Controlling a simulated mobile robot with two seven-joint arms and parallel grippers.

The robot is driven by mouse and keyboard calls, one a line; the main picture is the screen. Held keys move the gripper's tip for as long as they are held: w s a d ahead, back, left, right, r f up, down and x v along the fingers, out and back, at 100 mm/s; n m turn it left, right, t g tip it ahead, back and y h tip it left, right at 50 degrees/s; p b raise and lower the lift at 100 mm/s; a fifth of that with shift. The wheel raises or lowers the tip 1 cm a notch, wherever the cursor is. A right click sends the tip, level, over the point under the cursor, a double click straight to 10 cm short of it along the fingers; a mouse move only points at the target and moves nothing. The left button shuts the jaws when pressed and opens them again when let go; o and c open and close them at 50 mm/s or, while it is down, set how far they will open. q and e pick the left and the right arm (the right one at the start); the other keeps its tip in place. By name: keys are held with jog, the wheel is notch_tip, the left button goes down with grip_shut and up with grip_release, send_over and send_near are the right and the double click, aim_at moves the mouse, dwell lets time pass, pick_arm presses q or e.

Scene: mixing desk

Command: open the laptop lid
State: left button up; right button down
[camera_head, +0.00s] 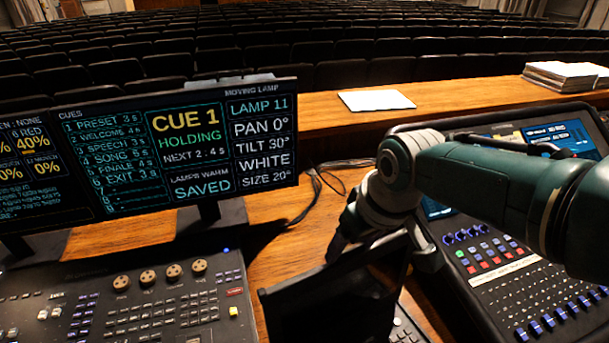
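The laptop's dark lid (325,307) stands raised at a tilt at the bottom centre, its dark face towards me. A strip of light keys (405,328) shows just right of it, seemingly the laptop's keyboard; the hinge is out of view. My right gripper (400,248) reaches in from the right and points down at the lid's upper edge. Its dark fingers overlap the lid's upper right corner. I cannot tell whether they touch it or how far apart they are. My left gripper is not in view.
A lighting console with a wide cue screen (180,145) stands on the left. A sound mixer (520,285) with faders stands close on the right. Paper (376,100) and a stack of booklets (560,75) lie on the rear ledge. Cables (322,182) lie behind the lid.

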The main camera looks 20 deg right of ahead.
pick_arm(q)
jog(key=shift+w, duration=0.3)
pick_arm(e)
jog(key=shift+w+a+r, duration=0.15)
jog(key=shift+w, duration=0.45)
jog(key=shift+c, duration=1.2)
grip_release()
jog(key=shift+w, duration=0.1)
jog(key=shift+o, duration=1.2)
jog(key=shift+s+r+p, duration=0.3)
jog(key=shift+r+p, duration=0.1)
jog(key=shift+p, duration=0.2)
pick_arm(q)
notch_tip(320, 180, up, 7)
jog(key=p, duration=0.5)
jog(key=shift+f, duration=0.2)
pick_arm(e)
jog(key=v, duration=0.9)
jog(key=shift+s, duration=0.1)
